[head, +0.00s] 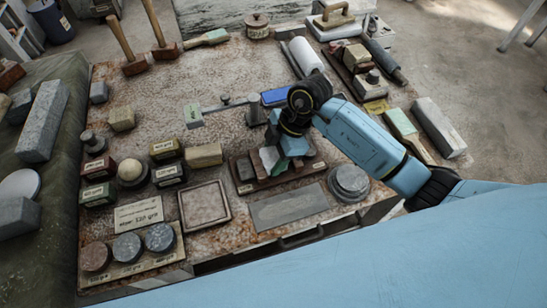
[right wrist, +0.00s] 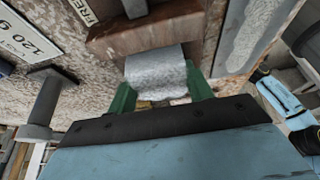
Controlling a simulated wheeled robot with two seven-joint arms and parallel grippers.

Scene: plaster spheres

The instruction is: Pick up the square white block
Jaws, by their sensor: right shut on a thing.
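My right gripper (head: 273,158) reaches down from my blue arm over a dark brown wooden rack (head: 302,173) near the table's front edge. In the right wrist view my gripper's two green fingers (right wrist: 160,93) are shut on a pale, speckled white block (right wrist: 156,70), one finger on each side. The block shows a squarish face. Beyond it in that view lies the brown rack (right wrist: 165,32); I cannot tell whether the block still touches it. In the head view the gripper hides most of the block. My left gripper is not in view.
A flat grey plate (head: 288,208) lies in front, and a round grey stack (head: 348,183) stands to the right. A square tray (head: 204,205) lies at the left. Many labelled blocks crowd the table's left side.

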